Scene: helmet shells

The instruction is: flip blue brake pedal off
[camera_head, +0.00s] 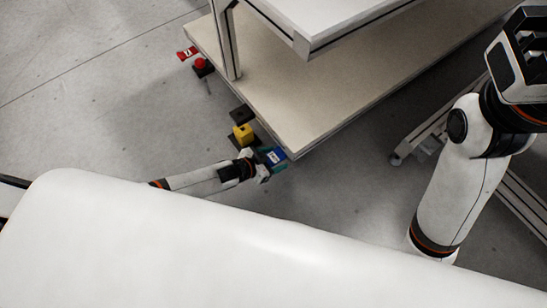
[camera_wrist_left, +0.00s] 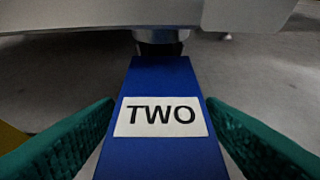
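The blue brake pedal (camera_head: 273,156) is at the near corner of the low table, close to the floor. In the left wrist view the blue pedal (camera_wrist_left: 160,80) fills the middle and carries a white label reading TWO. My left gripper (camera_head: 270,164) is at the pedal. In the left wrist view its two green fingers (camera_wrist_left: 160,140) stand apart on either side of the pedal, with narrow gaps visible near the tips. My right arm is at the right of the head view, with its gripper (camera_head: 525,60) seen from above; its fingertips cannot be made out clearly.
A yellow pedal (camera_head: 243,134) is just beside my left gripper. A red button (camera_head: 200,64) and a red tag (camera_head: 187,53) are farther along the edge of the table (camera_head: 290,110). A table post (camera_head: 228,40) rises near the red button. Open floor lies to the left.

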